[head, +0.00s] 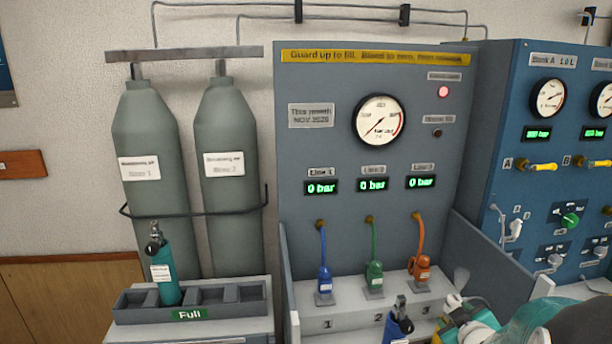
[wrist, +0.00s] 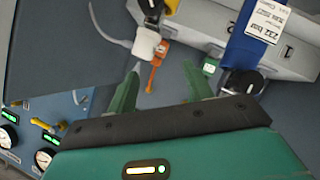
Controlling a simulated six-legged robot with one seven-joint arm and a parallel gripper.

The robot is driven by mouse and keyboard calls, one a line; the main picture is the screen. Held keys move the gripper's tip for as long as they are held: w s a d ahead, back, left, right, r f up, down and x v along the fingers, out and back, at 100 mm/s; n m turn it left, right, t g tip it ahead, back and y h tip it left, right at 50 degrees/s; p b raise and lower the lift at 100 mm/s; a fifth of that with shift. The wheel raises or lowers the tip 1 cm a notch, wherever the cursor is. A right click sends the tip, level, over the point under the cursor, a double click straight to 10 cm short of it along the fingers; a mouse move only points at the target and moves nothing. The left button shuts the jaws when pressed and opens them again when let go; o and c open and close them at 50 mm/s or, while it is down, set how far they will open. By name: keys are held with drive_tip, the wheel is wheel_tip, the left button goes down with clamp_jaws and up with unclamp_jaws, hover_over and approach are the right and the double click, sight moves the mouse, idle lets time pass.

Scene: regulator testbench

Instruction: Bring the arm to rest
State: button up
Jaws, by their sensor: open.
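My gripper shows in the wrist view (wrist: 164,78) with its two green fingers spread apart and nothing between them. In the head view my gripper (head: 462,300) is at the lower right, in front of the fill panel, partly cut off by the frame. A blue cylinder (wrist: 262,35) with a white "232 bar" label is beside the fingers, apart from them, in the wrist view. The top of a blue cylinder (head: 397,325) also shows in the head view, left of my gripper.
The grey fill panel (head: 300,220) has blue (head: 323,275), green (head: 374,270) and orange (head: 421,268) hoses, and its three displays read 0 bar. A teal cylinder (head: 165,272) stands in the "Full" rack (head: 135,312). A blue panel (head: 505,120) stands at right.

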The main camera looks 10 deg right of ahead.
drive_tip(key=s+a+r+m+g+y, duration=0.15)
drive_tip(key=a+r, duration=0.25)
drive_tip(key=a, duration=0.7)
drive_tip(key=s+a+r+m+g+y, duration=0.1)
drive_tip(key=s+a+r+m+g, duration=0.3)
drive_tip(key=a, duration=0.7)
drive_tip(key=s+a+r+n+y, duration=0.2)
drive_tip(key=s+a, duration=0.4)
drive_tip(key=a, duration=0.3)
drive_tip(key=shift+s+n+g, duration=0.35)
drive_tip(key=shift+y, duration=0.25)
drive_tip(key=shift+c, duration=0.4)
drive_tip(key=shift+c, duration=1.2)
drive_tip(key=shift+d, duration=0.15)
